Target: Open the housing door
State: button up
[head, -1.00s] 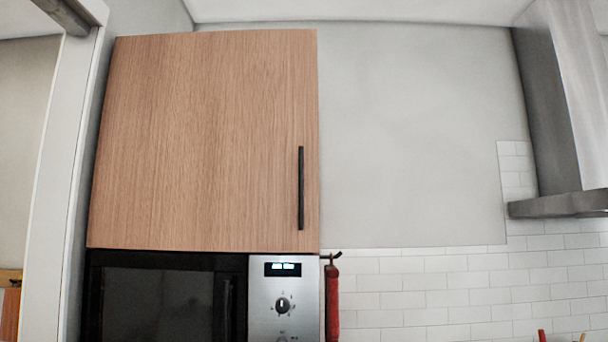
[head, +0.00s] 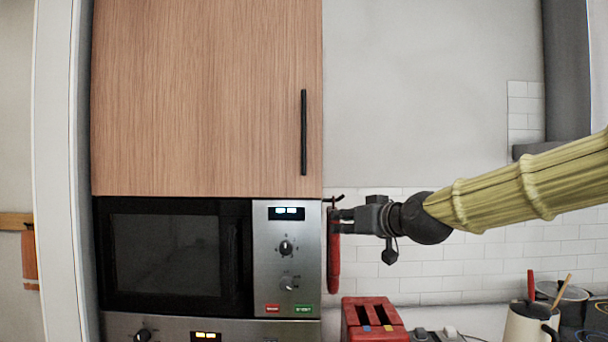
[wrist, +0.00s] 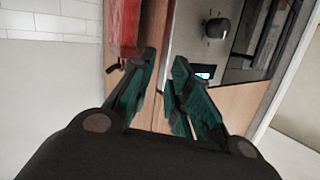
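The housing door is a wood-grain cabinet door (head: 205,95), closed, above the microwave in the head view. Its black vertical bar handle (head: 304,132) is near the right edge. My gripper (head: 339,220) is to the right of the microwave panel, lower than the handle and apart from it. It appears in front of the red hanging item. In the wrist view my gripper (wrist: 164,62) has its green-padded fingers apart with nothing between them. Wood (wrist: 152,115) shows behind the fingers; I cannot make out the handle there.
A microwave (head: 170,255) sits under the door. A red item (head: 334,262) hangs from a hook beside it; it shows near the fingers in the wrist view (wrist: 124,30). A red toaster (head: 372,318) and a mug (head: 528,325) stand below. The wall right of the door is clear.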

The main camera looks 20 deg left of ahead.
aim_at(305, 124)
jog(key=s+a+r+n+y, duration=0.1)
jog(key=s+r, duration=0.2)
jog(key=r, duration=0.8)
jog(key=s+r+n+y, duration=0.2)
jog(key=s+r, duration=0.2)
jog(key=r, duration=0.7)
jog(key=shift+t, duration=0.4)
jog(key=p+x, duration=0.1)
jog(key=x, duration=0.2)
jog(key=p+x, duration=0.2)
jog(key=x, duration=0.2)
jog(key=p+x, duration=0.2)
jog(key=x, duration=0.2)
jog(key=shift+a+f, duration=0.1)
jog(key=shift+f, duration=0.15)
grip_shut()
